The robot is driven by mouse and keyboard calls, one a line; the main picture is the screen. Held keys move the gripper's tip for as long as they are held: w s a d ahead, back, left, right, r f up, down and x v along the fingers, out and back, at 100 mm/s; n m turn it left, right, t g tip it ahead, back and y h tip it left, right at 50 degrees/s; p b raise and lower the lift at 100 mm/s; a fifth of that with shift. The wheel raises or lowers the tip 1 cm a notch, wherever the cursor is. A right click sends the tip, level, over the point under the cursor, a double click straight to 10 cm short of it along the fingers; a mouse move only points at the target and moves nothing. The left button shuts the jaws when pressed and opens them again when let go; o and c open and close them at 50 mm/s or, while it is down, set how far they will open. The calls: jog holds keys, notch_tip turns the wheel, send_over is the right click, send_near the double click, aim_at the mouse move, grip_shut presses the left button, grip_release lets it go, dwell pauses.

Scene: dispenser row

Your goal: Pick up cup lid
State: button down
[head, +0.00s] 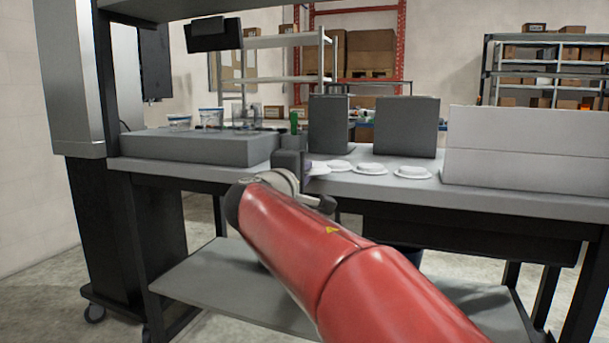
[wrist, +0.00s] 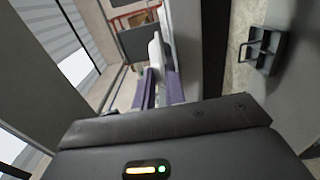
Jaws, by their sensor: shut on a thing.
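My gripper (wrist: 160,86) has two purple fingers, closed on a white cup lid (wrist: 155,52) that shows edge-on between and beyond them in the wrist view. In the head view my gripper (head: 309,169) is at the table's front edge, partly hidden behind my red arm. Three white round lids lie on the grey tabletop to its right: a near-left lid (head: 340,165), a middle lid (head: 370,169) and a right lid (head: 412,172). The held lid is hard to make out in the head view.
A grey raised block (head: 200,147) with clear cups (head: 211,117) stands left of my gripper. Two dark grey boxes (head: 406,126) stand behind the lids. A long white box (head: 525,150) fills the right of the table. A lower shelf (head: 220,290) lies underneath.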

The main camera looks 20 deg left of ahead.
jog(key=shift+r, duration=0.25)
jog(key=s+r+b, duration=0.1)
jog(key=s+r, duration=0.1)
jog(key=s, duration=0.5)
jog(key=s+a+r, duration=0.1)
jog(key=s+r, duration=0.2)
jog(key=s, duration=0.4)
jog(key=shift+b, duration=0.4)
